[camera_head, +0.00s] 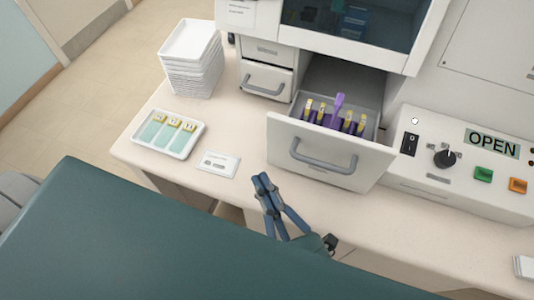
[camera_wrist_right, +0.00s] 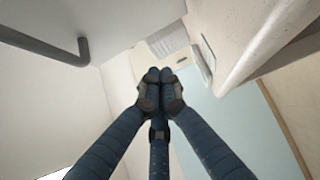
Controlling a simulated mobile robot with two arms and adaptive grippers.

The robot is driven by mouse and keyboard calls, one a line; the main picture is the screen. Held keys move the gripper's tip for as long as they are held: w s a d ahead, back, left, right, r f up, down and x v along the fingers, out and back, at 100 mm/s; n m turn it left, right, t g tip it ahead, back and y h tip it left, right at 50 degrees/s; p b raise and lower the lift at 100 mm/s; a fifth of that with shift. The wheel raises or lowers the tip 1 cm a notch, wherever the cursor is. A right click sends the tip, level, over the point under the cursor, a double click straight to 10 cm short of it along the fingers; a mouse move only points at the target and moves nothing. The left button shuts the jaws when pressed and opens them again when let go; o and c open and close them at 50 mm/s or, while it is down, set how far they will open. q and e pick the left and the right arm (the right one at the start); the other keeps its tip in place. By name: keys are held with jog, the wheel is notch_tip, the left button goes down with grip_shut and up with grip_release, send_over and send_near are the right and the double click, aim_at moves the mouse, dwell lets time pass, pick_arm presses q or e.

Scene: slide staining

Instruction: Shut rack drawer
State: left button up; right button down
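The rack drawer (camera_head: 345,171) is pulled out of the white machine in the head view. Inside it stands a purple rack (camera_head: 338,107) with several yellow-tipped slides. The drawer's grey handle (camera_head: 322,160) is on its front panel, and a grey bar handle (camera_wrist_right: 60,50) shows at the upper left in the right wrist view. My right gripper (camera_head: 262,182) is in front of and left of the handle, apart from it. In the wrist view its blue fingers (camera_wrist_right: 160,78) are together with nothing visible between them. My left gripper is not in view.
A slide tray (camera_head: 138,140) and a small white card (camera_head: 232,161) lie on the counter at left. A stack of white trays (camera_head: 188,50) stands behind them. A closed drawer (camera_head: 265,80) is left of the open one. A control panel (camera_head: 425,160) reading OPEN is at right.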

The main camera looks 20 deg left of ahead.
jog(key=w, duration=0.2)
jog(key=w+a+p, duration=0.1)
jog(key=shift+w+r+p, duration=0.15)
jog(key=shift+w+p, duration=0.15)
jog(key=shift+w, duration=0.7)
jog(key=shift+f, duration=0.2)
jog(key=shift+w+r+p, duration=0.15)
jog(key=shift+w+p, duration=0.3)
jog(key=shift+w, duration=0.3)
jog(key=w+p, duration=0.1)
jog(key=w, duration=0.6)
jog(key=shift+p, duration=0.4)
send_near(290, 85)
jog(key=a, duration=0.1)
jog(key=w+a, duration=0.1)
jog(key=a, duration=0.1)
jog(key=w+a, duration=0.1)
jog(key=shift+w+a, duration=0.1)
jog(key=shift+a, duration=0.15)
jog(key=shift+w, duration=1)
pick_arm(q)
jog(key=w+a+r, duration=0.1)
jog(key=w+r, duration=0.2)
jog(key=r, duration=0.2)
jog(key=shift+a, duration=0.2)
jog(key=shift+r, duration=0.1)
pick_arm(e)
jog(key=shift+d+r, duration=0.1)
